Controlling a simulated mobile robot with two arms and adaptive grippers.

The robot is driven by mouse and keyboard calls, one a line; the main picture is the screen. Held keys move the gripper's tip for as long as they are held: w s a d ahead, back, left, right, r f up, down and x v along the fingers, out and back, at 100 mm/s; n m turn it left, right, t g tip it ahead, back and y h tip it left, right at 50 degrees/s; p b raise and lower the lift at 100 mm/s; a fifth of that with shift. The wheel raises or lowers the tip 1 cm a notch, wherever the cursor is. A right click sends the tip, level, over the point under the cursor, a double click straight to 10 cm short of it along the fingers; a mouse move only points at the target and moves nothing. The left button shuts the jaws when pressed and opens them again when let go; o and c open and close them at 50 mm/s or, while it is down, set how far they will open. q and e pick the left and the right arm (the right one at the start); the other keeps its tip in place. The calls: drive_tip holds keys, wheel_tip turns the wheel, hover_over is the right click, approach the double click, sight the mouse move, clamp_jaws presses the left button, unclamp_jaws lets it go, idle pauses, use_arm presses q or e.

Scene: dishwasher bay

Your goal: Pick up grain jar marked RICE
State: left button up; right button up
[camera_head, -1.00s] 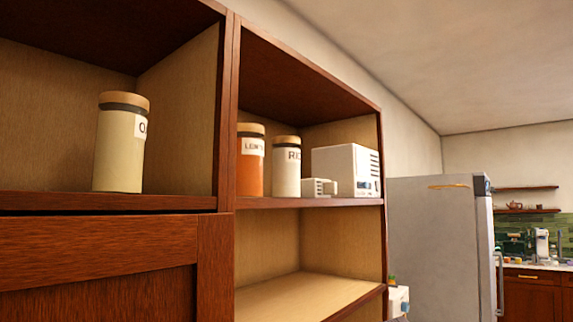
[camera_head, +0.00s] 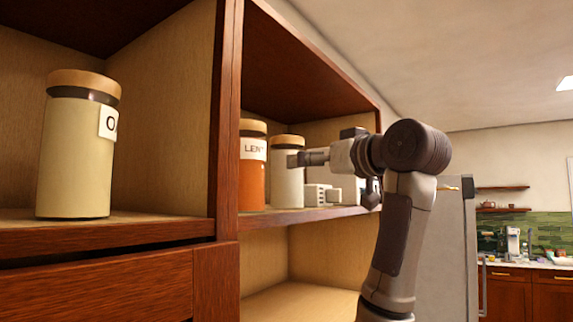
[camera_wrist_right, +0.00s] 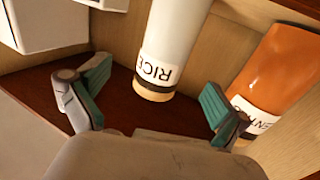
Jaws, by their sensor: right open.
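The RICE jar (camera_head: 287,187), pale with a wooden lid, stands upright on the upper shelf of the right-hand cabinet bay. It also shows in the right wrist view (camera_wrist_right: 177,35), its RICE label upside down. My right gripper (camera_head: 300,159) is in front of the jar's upper part and hides its label in the head view. In the wrist view my right gripper (camera_wrist_right: 157,85) is open, with one finger to each side of the jar's line. I see no contact between fingers and jar. My left gripper is not in view.
An orange LENTILS jar (camera_head: 251,185) stands close left of the RICE jar; it is near one finger in the wrist view (camera_wrist_right: 280,70). Small white objects (camera_head: 320,195) stand to the right. A pale jar (camera_head: 75,155) stands in the left bay, beyond the wooden divider (camera_head: 226,120).

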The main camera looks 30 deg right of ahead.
sight(287, 170)
drive_tip(key=w, duration=0.2)
drive_tip(key=w+p, duration=0.1)
drive_tip(key=shift+w+a, duration=0.1)
drive_tip(key=shift+a, duration=0.15)
drive_tip(key=w+p, duration=0.3)
drive_tip(key=w, duration=0.1)
drive_tip(key=shift+w+a+f+p, duration=0.1)
drive_tip(key=shift+w+a+p, duration=0.1)
drive_tip(key=shift+p, duration=0.15)
drive_tip(key=shift+w, duration=0.35)
drive_tip(key=shift+w+f, duration=0.2)
drive_tip(key=shift+f, duration=0.05)
drive_tip(key=shift+c, duration=1)
drive_tip(key=shift+s, duration=0.1)
drive_tip(key=c, duration=1.3)
drive_tip(key=shift+r, duration=0.15)
drive_tip(key=shift+c, duration=1.1)
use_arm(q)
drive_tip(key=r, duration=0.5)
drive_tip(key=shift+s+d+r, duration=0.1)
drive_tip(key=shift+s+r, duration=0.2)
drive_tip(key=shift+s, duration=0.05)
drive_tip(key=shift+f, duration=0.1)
